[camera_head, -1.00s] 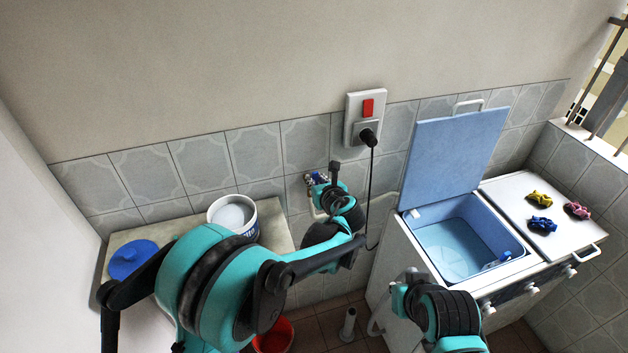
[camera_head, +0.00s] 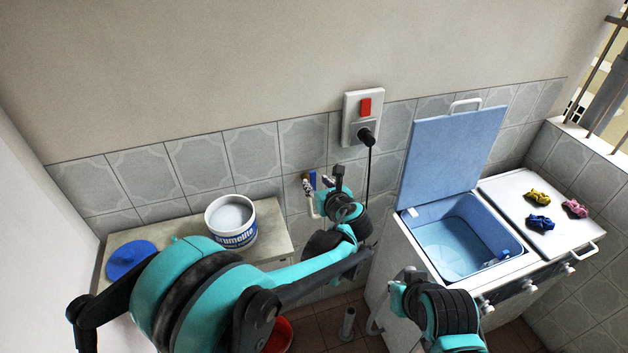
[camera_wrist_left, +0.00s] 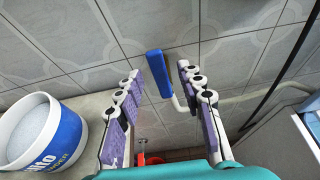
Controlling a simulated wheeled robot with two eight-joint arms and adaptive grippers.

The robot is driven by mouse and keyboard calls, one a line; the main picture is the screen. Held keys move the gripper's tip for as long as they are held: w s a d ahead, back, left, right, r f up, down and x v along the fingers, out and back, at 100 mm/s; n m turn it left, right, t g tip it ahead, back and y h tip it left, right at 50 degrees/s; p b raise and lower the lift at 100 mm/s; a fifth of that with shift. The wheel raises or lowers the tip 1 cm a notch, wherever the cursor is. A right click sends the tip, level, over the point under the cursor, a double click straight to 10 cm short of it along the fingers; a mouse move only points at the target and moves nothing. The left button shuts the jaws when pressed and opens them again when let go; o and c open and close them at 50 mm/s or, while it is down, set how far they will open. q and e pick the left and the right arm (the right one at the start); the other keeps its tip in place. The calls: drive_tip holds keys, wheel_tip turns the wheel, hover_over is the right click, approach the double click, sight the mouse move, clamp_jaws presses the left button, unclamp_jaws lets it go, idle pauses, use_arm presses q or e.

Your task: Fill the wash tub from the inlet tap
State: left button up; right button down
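The inlet tap on the tiled wall has a blue lever handle (camera_head: 312,180), which stands upright in the head view. In the left wrist view the blue handle (camera_wrist_left: 158,73) shows between my spread fingers, with a pale pipe below it. My left gripper (camera_head: 338,176) is open and empty, just right of the tap in the head view. The wash tub (camera_head: 440,215) is the blue basin of the white washing machine, with its lid up; I cannot tell the water level. My right gripper (camera_head: 405,280) is in front of the machine; its fingers are too small to judge.
A white powder bucket (camera_head: 232,238) and a blue lid (camera_head: 130,260) are on the counter to the left. A socket with a black plug (camera_head: 366,136) and hanging cord is above right of the tap. Several coloured cloths (camera_head: 540,222) lie on the machine's right cover. A red bucket (camera_head: 280,335) is below.

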use_arm(q)
drive_tip(key=v, duration=0.8)
drive_tip(key=s+a+n+g, duration=0.2)
drive_tip(key=s+a+n, duration=0.2)
drive_tip(key=a+n, duration=0.35)
drive_tip(key=s+a+n+g, duration=0.2)
drive_tip(key=s+a+n, duration=0.35)
drive_tip(key=a, duration=0.25)
drive_tip(key=s+a+f+n+h, duration=0.2)
drive_tip(key=s+a+n, duration=0.1)
drive_tip(key=s+n, duration=0.4)
drive_tip(key=s+a+f+n+g+h, duration=0.1)
drive_tip(key=s+a+f+n+h, duration=0.1)
drive_tip(key=s+n, duration=0.5)
drive_tip(key=a+n, duration=0.1)
drive_tip(key=n, duration=0.4)
drive_tip(key=shift+f+n+g, duration=0.3)
drive_tip(key=shift+f, duration=0.05)
drive_tip(key=shift+s, duration=0.15)
